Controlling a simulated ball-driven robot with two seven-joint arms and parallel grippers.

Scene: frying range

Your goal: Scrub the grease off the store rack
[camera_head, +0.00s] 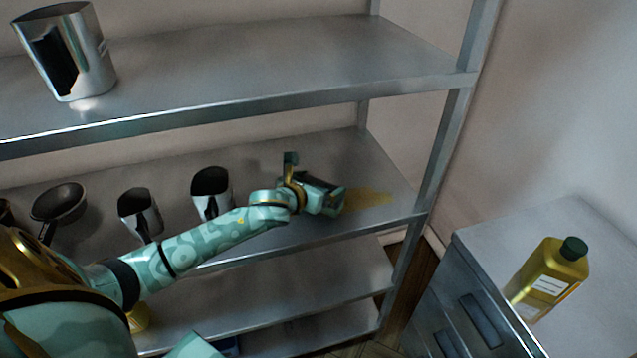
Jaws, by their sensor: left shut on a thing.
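The store rack (290,75) is a grey metal unit with several shelves. A yellow-brown grease patch (372,198) lies on its middle shelf, near the right end. My left arm reaches in from the left over that shelf. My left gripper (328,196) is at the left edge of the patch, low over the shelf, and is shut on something. The gripper hides most of what it holds, and I cannot make out what it is. I cannot tell whether it touches the shelf. My right gripper is not in view.
A steel pot (85,55) stands on the upper shelf. A dark pan (60,203) and two metal scoops or cups (140,212) (211,190) are on the middle shelf, left of my gripper. A yellow bottle with a green cap (550,275) stands on the grey drawer cabinet (590,230) at right.

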